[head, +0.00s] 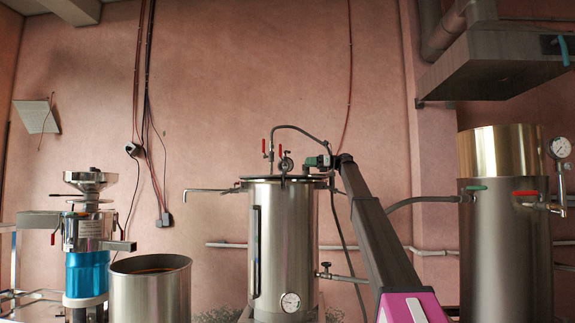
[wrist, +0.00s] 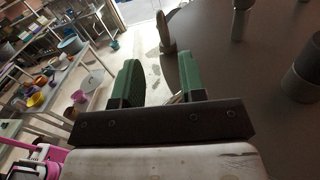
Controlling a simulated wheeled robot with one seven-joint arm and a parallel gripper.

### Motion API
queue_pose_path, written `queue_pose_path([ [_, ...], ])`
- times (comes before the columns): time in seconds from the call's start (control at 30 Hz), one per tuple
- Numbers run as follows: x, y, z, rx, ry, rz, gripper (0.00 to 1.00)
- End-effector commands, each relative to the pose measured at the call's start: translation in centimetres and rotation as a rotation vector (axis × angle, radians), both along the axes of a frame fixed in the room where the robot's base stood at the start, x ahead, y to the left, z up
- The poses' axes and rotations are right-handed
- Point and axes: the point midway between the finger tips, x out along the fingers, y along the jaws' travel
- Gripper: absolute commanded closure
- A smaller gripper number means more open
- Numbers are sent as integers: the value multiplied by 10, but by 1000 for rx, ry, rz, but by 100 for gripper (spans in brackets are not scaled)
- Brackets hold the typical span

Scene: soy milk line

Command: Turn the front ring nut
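The steel tank (head: 282,240) stands in the middle of the head view with a dark lid (head: 262,178) on top. In the wrist view the lid's dark round top (wrist: 215,65) fills the right side. A greyish upright metal piece (wrist: 165,33) stands at the lid's edge, beyond my fingertips; it looks like a ring nut seen edge-on, but I cannot be sure. My gripper (head: 320,161) is just above the right part of the lid. In the wrist view its green fingers (wrist: 160,75) are apart, with no object clearly held. A small shiny bit shows beside the right finger.
Grey posts (wrist: 302,75) rise from the lid at the right of the wrist view. Red-handled valves and a gauge (head: 286,164) stand on the lid. A hose arches over it. A steel pot (head: 150,292) and a blue grinder (head: 87,270) stand left; another tank (head: 505,250) stands right.

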Motion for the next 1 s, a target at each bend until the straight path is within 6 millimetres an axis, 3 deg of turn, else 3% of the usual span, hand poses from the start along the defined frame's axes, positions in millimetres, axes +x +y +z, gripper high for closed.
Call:
queue_pose_path([
  [0.27, -1, 17, 0, 0, 0, 1, 62],
  [0.73, -7, 94, 0, -1, -1, 1, 62],
  [1.0, -8, 108, 0, 0, 0, -1, 62],
])
